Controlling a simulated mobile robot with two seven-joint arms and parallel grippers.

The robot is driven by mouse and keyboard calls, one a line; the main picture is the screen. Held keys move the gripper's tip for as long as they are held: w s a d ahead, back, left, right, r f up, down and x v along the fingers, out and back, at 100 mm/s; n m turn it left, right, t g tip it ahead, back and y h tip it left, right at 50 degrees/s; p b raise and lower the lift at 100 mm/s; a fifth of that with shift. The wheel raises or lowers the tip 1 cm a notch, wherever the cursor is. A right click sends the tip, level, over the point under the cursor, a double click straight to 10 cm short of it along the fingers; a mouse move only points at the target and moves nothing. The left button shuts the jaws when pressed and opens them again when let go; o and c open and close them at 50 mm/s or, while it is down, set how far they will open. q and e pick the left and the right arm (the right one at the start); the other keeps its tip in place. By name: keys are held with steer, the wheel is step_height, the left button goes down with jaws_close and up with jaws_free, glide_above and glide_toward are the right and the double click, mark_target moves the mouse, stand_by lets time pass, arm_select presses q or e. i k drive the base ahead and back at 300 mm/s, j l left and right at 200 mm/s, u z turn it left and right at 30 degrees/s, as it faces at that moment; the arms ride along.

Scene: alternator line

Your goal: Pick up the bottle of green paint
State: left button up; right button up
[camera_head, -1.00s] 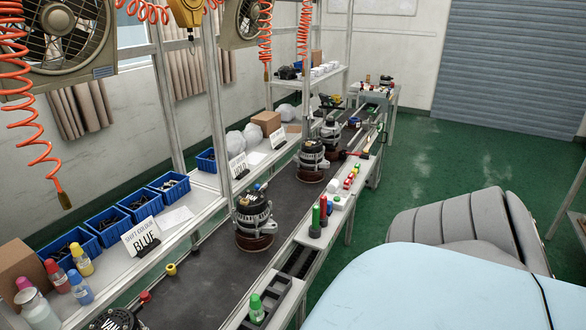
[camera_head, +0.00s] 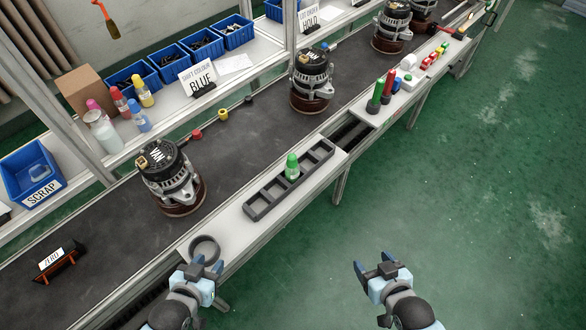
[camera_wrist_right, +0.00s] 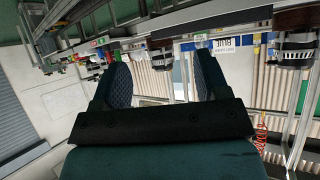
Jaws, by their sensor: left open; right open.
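The green paint bottle (camera_head: 292,167) stands upright in a compartment near the middle of a dark grey tray (camera_head: 262,208) on the front ledge of the line. My left gripper (camera_head: 207,267) is open and empty at the ledge's front edge, close to a dark round ring, below and left of the bottle. My right gripper (camera_head: 375,267) is open and empty over the green floor, below and right of the bottle. The right wrist view shows its two fingers (camera_wrist_right: 160,85) apart with nothing between them; I cannot make out the green bottle there.
Alternators (camera_head: 172,178) stand along the dark conveyor (camera_head: 240,140) behind the tray. A dark ring (camera_head: 205,249) lies on the ledge. Red and green cylinders (camera_head: 388,86) stand further right. Other paint bottles (camera_head: 141,92) stand on the back shelf. The floor (camera_head: 470,200) at right is clear.

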mark_target(292, 175)
steer(key=l+u, duration=0.1)
steer(key=u, duration=1.3)
steer(key=l+u, duration=0.75)
steer(key=k+l+u, duration=0.1)
steer(key=u, duration=0.25)
steer(key=k+l+u, duration=0.3)
steer(key=l, duration=0.2)
steer(key=k+l+u, duration=0.3)
steer(key=l, duration=0.2)
